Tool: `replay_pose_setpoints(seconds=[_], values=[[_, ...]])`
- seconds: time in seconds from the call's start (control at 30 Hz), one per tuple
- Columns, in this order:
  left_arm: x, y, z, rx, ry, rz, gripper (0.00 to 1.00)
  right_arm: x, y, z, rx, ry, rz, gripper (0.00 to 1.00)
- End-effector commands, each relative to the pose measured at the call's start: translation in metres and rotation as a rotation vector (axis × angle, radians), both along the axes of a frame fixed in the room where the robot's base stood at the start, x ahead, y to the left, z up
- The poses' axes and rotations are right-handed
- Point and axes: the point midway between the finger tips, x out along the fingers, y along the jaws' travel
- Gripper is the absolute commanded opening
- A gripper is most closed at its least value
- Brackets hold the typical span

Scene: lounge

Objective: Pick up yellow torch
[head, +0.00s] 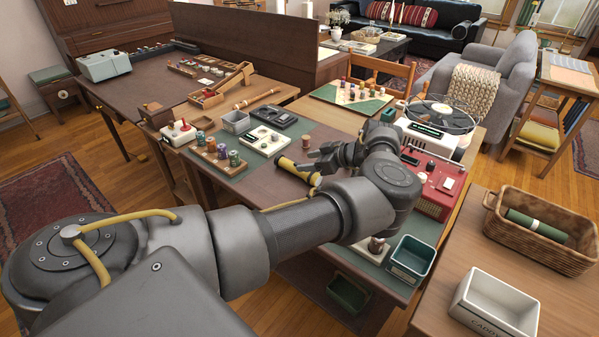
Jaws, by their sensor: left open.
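The yellow torch (291,166) lies on the dark desk top (262,190) near the middle of the head view. It is a yellow tube with a dark end towards the right. My left gripper (318,161) is just right of the torch, with its fingers pointing left, close to the torch's dark end. Its jaws are open. I cannot tell whether a finger touches the torch. My left arm crosses the foreground and hides part of the desk. My right gripper is not in view.
A wooden spool (306,142) stands just behind the torch. A rack of small cans (218,155) and a cream switch box (264,140) are to the left. A red radio (431,186) and a teal bin (411,258) are to the right.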

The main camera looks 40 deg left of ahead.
Motion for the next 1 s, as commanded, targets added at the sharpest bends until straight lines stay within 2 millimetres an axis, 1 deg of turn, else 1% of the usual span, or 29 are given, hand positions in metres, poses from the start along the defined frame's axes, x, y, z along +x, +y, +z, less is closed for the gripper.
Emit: replay_pose_setpoints(seconds=[0.13, 0.3, 0.43, 0.6, 0.73, 0.77, 1.0], values=[[-0.001, 0.004, -0.002, 0.000, 0.001, 0.000, 0.56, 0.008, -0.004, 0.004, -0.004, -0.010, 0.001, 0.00], [-0.004, 0.025, -0.015, 0.000, 0.002, 0.000, 0.56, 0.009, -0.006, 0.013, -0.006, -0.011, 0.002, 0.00], [-0.006, 0.038, -0.024, 0.000, 0.001, 0.000, 0.56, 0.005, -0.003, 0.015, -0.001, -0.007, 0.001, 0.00], [-0.007, 0.043, -0.028, 0.000, 0.000, -0.001, 0.56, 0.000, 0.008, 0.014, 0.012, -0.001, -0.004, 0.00], [-0.007, 0.042, -0.028, 0.000, 0.000, -0.001, 0.56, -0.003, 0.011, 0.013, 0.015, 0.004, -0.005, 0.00], [-0.007, 0.042, -0.028, 0.000, 0.000, -0.001, 0.55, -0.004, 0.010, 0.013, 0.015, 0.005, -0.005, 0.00], [-0.007, 0.042, -0.028, 0.000, 0.000, -0.001, 0.23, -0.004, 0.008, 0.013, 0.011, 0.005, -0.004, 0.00]])
